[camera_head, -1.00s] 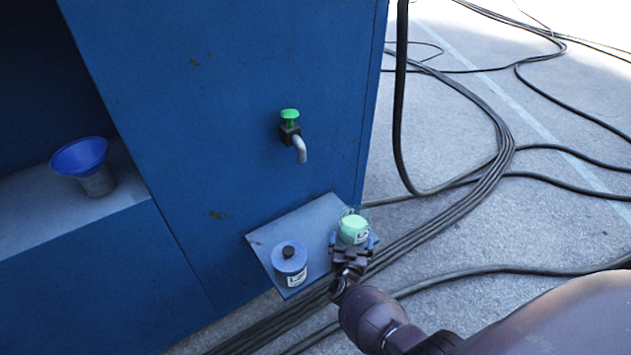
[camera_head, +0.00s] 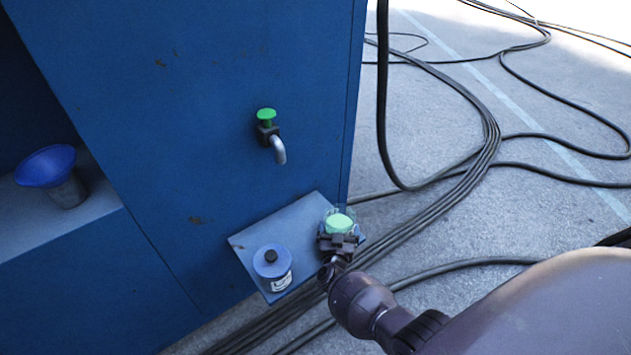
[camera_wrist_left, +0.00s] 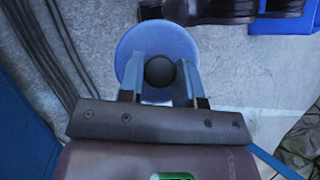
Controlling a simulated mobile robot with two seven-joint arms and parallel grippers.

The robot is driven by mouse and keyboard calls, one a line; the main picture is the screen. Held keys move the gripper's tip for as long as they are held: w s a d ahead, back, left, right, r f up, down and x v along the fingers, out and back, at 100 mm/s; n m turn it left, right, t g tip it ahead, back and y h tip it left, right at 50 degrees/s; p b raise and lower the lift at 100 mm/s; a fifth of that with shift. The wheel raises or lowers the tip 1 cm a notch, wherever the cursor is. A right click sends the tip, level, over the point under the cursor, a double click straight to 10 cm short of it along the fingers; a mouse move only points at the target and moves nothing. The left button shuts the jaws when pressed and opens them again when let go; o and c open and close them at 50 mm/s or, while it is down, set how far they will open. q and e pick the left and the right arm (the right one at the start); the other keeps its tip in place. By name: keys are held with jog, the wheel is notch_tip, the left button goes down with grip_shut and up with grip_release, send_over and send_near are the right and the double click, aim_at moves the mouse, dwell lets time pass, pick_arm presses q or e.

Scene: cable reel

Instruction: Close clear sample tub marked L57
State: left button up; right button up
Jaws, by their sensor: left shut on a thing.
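A clear tub (camera_head: 339,221) with pale green contents stands at the right end of the small shelf (camera_head: 303,213) in the head view. Its top looks open, and no mark on it can be read. My right gripper (camera_head: 339,240) is at the tub's near side, hiding its lower part. Its fingers are spread to either side of the tub; whether they press on it cannot be told. In the left wrist view, my left gripper (camera_wrist_left: 158,78) is shut on the dark knob of a round blue lid (camera_wrist_left: 133,49). The left gripper is not seen in the head view.
A tap (camera_head: 270,137) with a green top sticks out of the blue cabinet (camera_head: 190,120) above. A blue funnel (camera_head: 46,166) sits in an alcove. Cables (camera_head: 425,215) cross the ground.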

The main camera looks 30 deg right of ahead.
jog(key=c, duration=0.4)
pick_arm(q)
jog(key=shift+w+r, duration=0.1)
jog(key=shift+r, duration=0.1)
pick_arm(e)
jog(key=shift+r, duration=0.15)
jog(key=shift+c, duration=0.2)
